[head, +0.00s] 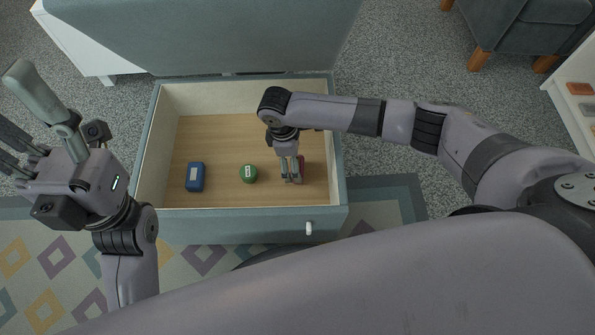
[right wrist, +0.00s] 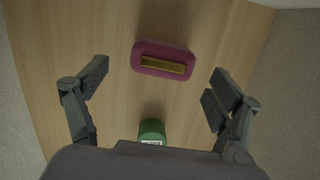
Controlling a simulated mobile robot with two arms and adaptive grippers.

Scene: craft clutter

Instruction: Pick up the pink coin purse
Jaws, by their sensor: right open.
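The pink coin purse (right wrist: 148,64), dark pink with a gold clasp bar, lies on the wooden drawer floor. In the right wrist view it is at upper middle, beyond the fingertips and roughly centred between them. In the head view the purse (head: 302,165) is mostly hidden behind my right gripper (head: 291,178), which points down into the drawer. The right gripper (right wrist: 158,78) is open and empty, its fingers spread wide on either side. My left gripper (head: 20,115) is at the far left, outside the drawer, with its fingers spread and empty.
The open drawer (head: 150,150) has raised walls all round. The drawer's back left is clear.

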